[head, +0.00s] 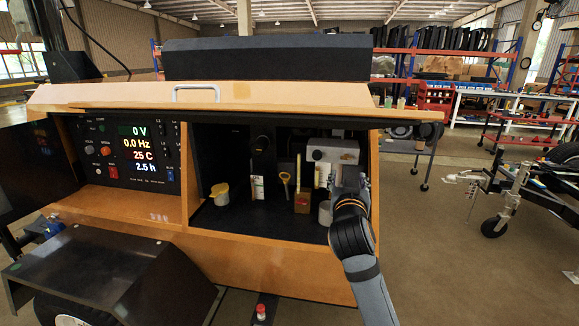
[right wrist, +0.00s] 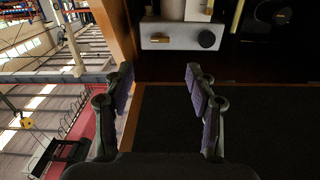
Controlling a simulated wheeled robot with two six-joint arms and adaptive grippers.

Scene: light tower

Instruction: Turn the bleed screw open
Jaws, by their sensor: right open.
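My right gripper (head: 352,188) reaches into the open orange cabinet from the right, in front of the pale engine block. In the right wrist view my right gripper (right wrist: 160,79) is open, with nothing between its two fingers. Beyond the fingertips, apart from them, is a pale grey block (right wrist: 180,36). Its face carries a small brass fitting (right wrist: 159,39) and a round black knob (right wrist: 207,39). The brass fitting may be the bleed screw; I cannot tell for sure. In the head view the arm partly hides that area. My left gripper is not in view.
The cabinet (head: 280,265) also holds a yellow-lidded cup (head: 220,194), a yellow-handled dipstick (head: 285,182) and a brown box (head: 302,202). A control panel (head: 125,150) with lit readouts is at left. The raised lid (head: 240,96) overhangs the opening. Dark cabinet floor lies clear at centre.

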